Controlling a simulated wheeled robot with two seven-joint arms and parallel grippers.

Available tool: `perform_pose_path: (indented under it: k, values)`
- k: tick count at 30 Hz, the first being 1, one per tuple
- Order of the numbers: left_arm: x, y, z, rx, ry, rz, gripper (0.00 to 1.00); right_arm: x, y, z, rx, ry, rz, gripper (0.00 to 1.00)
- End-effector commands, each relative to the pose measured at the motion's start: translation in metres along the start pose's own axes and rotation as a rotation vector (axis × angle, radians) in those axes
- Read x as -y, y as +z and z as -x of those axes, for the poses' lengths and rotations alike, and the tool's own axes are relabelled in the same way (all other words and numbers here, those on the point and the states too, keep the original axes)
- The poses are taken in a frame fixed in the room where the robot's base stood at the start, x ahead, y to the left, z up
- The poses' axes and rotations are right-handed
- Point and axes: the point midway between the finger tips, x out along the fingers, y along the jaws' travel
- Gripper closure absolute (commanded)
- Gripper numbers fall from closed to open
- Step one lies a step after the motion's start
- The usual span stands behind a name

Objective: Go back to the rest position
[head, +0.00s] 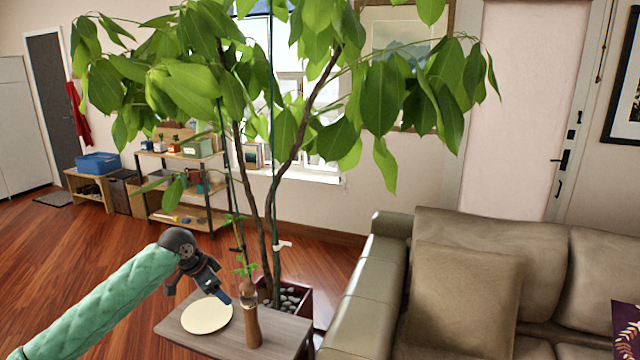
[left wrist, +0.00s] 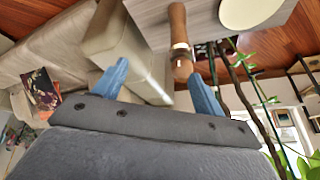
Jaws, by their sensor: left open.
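My left gripper (head: 224,296) is above the small side table (head: 180,324), over the pale round plate (head: 206,315). In the left wrist view its two blue fingers (left wrist: 158,80) stand wide apart with nothing held between them. A brown wooden bottle-shaped vase (head: 251,322) stands upright on the table, just right of the plate. It also shows in the left wrist view (left wrist: 179,30), near the right finger; the exact gap cannot be told. My right gripper is in neither view.
A large leafy plant (head: 270,215) in a pot rises behind the table. A grey-brown sofa (head: 465,290) stands close on the right. A low shelf (head: 185,190) is further back. Wooden floor (head: 60,260) at the left is clear.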

Motion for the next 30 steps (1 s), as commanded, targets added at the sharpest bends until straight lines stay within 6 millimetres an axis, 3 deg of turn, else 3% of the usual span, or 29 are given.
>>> perform_pose_path:
  k: [12, 17, 23, 30]
  values:
    - [0.068, -0.023, 0.026, -0.108, -0.305, 0.105, 0.29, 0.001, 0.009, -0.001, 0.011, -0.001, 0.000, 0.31]
    - [0.085, -0.035, 0.028, -0.168, -0.409, 0.144, 0.29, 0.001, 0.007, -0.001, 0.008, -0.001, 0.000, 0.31]
    - [0.087, -0.032, 0.002, -0.221, -0.500, 0.199, 0.29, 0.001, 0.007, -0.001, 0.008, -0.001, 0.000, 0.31]
    - [0.064, -0.002, -0.062, -0.237, -0.550, 0.270, 0.29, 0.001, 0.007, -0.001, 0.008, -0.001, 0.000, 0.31]
